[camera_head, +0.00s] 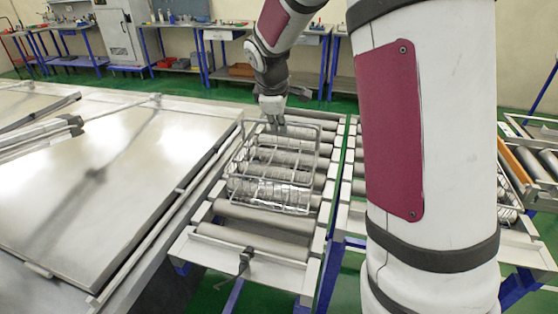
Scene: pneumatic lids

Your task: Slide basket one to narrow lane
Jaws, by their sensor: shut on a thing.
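A wire basket (270,193) holding rows of shiny round metal lids stands on the roller lane (262,240) in the middle of the view. My gripper (273,117) is at the basket's far rim, fingers pointing down, and is shut on it. The exact grip on the wire is too small to make out. The basket sits between the lane's side rails. A second wire basket (508,200) shows partly at the right, behind my arm. A second roller lane (350,188) runs beside the first and is mostly hidden by my arm.
A large metal table (75,185) fills the left side. A small clamp-like stop (243,258) is at the near end of the lane. Bare rollers lie in front of the basket. Workbenches and a grey cabinet (122,35) line the back wall.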

